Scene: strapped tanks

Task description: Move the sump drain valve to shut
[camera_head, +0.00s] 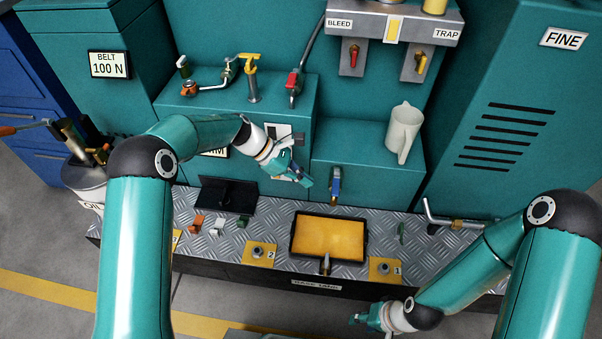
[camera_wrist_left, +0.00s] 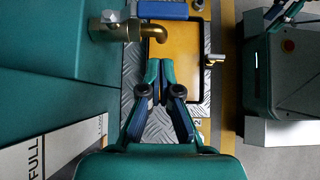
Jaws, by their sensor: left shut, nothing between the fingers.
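A tap with a blue handle (camera_head: 335,181) is on the front of the low teal tank, above the yellow-filled tray. I read no label naming the sump drain valve. In the left wrist view its brass body and spout (camera_wrist_left: 155,30) show at the top, with the blue handle (camera_wrist_left: 162,11) beside them. My left gripper (camera_head: 307,181) is shut and empty, just left of this tap and apart from it. The gripper's fingertips also show together in the left wrist view (camera_wrist_left: 160,68). My right gripper (camera_head: 354,319) is low at the front; its fingers are too small to judge.
The black-rimmed tray (camera_head: 294,240) with a small front tap (camera_head: 325,264) sits on the metal tread deck. A cream mug (camera_head: 403,131) stands on the low tank. A red-handled valve (camera_head: 294,84) and a yellow-handled valve (camera_head: 252,66) are above. Yellow plates (camera_head: 260,260) flank the tray.

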